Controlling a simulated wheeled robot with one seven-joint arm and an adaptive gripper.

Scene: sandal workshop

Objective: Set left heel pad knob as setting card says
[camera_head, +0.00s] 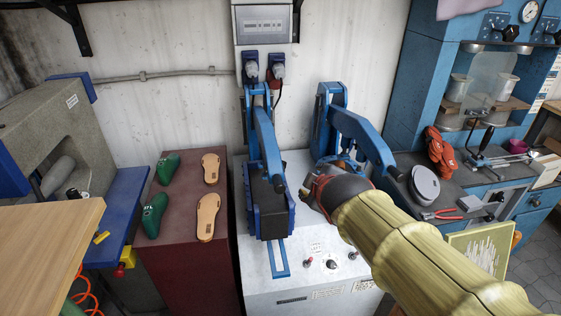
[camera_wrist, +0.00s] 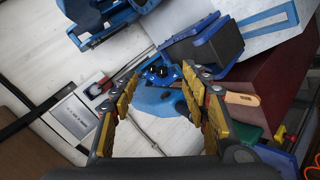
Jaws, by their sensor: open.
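The two-station press (camera_head: 318,275) has a left blue arm over a black pad in a blue frame (camera_head: 270,208); this pad also shows in the wrist view (camera_wrist: 216,45). Its white front top carries small knobs or buttons (camera_head: 331,264); I cannot tell which is the left heel pad knob. My gripper (camera_wrist: 160,75) is open and empty, its yellow-padded fingers spread. In the wrist view a blue part with dark round pieces (camera_wrist: 158,71) shows between and beyond the fingertips. In the head view my sleeved arm hides part of the right station. I cannot make out a setting card.
Green lasts (camera_head: 155,215) and tan soles (camera_head: 208,217) lie on the dark red cabinet at left. A control box (camera_head: 264,22) with plugs hangs on the wall. Red pliers (camera_head: 442,215) and an orange glove (camera_head: 440,150) lie on the right bench. A wooden table edge (camera_head: 45,245) is nearest left.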

